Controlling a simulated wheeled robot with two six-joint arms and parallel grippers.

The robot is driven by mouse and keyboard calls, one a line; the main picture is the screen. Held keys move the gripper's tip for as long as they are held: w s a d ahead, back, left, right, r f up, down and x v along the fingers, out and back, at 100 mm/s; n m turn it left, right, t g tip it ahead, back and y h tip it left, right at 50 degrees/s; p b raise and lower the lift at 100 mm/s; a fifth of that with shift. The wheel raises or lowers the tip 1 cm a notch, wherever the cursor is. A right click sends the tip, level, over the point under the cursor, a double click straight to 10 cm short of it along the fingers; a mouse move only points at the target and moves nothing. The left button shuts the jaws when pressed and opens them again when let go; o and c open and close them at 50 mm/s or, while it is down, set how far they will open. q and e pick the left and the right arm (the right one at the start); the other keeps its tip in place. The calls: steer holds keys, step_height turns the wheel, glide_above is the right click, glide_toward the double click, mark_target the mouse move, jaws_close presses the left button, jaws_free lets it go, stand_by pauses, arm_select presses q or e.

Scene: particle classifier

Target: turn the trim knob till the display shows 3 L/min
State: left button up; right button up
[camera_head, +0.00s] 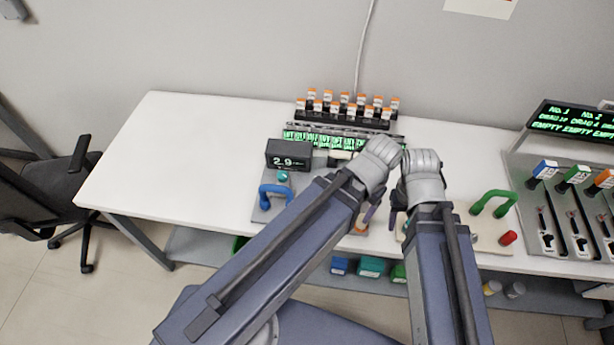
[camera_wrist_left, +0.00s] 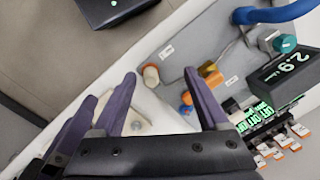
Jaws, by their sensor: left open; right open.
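The display box (camera_head: 287,155) is dark with pale digits reading 2.9; it also shows in the left wrist view (camera_wrist_left: 286,76). Just below it is a teal knob (camera_head: 283,176), seen at the upper right in the left wrist view (camera_wrist_left: 285,43); I take it as the trim knob. My left gripper (camera_wrist_left: 158,78) is open and empty, over the panel's lower end and apart from the teal knob. My right gripper (camera_head: 393,217), right of the left one, is open; its fingers are mostly hidden by its wrist.
A blue handle (camera_head: 275,192) stands beside the teal knob. Orange-topped vials (camera_head: 346,104) stand in a rack behind the panel. A green handle (camera_head: 493,202) and red knob (camera_head: 508,238) are at right. The left part of the white table (camera_head: 170,150) is clear.

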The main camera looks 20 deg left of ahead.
arm_select(q)
steer(key=w+a+n, duration=0.1)
steer(key=w+a, duration=0.6)
steer(key=a, duration=0.6)
steer(key=n+h, duration=0.1)
glide_above(283, 174)
steer(key=shift+a, duration=0.1)
step_height(283, 174, down, 8)
steer(key=b, duration=0.8)
steer(key=shift+w, duration=0.1)
arm_select(e)
step_height(283, 174, down, 8)
steer(key=shift+w+d+r, duration=0.1)
arm_select(q)
steer(key=shift+c, duration=0.2)
jaws_close()
